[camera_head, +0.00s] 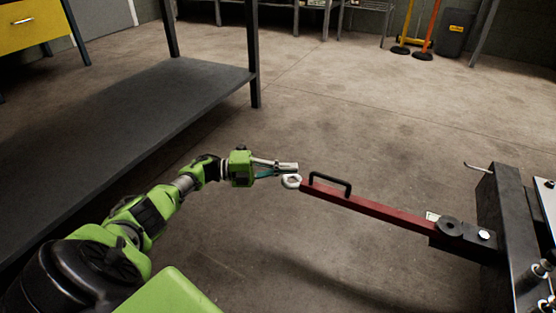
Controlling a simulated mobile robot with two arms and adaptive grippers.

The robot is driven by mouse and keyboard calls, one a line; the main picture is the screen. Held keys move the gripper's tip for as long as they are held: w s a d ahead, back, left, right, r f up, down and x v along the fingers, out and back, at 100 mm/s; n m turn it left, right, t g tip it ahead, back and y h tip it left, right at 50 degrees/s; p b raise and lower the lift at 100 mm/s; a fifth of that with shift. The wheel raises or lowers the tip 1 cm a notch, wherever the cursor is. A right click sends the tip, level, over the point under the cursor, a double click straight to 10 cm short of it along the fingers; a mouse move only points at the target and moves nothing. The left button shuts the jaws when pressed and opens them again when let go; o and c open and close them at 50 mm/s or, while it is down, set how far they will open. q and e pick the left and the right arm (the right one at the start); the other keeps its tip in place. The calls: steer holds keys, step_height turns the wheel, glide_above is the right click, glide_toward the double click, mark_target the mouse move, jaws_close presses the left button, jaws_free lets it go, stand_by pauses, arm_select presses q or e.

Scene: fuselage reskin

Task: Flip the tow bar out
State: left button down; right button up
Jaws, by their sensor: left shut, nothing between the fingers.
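The tow bar (385,212) is a red bar with a black handle (331,183) on top and a pale ring (291,181) at its free end. It reaches out leftward from a dark hinge bracket (465,237) on the cart (504,225) at the right. My left gripper (294,168) is shut and empty. Its fingertips are right beside the ring, at its upper edge; I cannot tell whether they touch. My right gripper is out of view.
A dark table with a low shelf (130,115) stands at the left. A yellow drawer cabinet (30,25) is at the far left. Orange and yellow posts (424,45) and a dark bin (455,32) stand at the back right. The middle floor is clear.

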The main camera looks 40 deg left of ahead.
arm_select(q)
steer(key=a+b, duration=0.1)
steer(key=w+a+b, duration=0.1)
steer(key=a, duration=0.1)
steer(key=a+b, duration=0.1)
steer(key=a, duration=0.1)
steer(key=shift+w+b, duration=0.4)
stand_by(0.3)
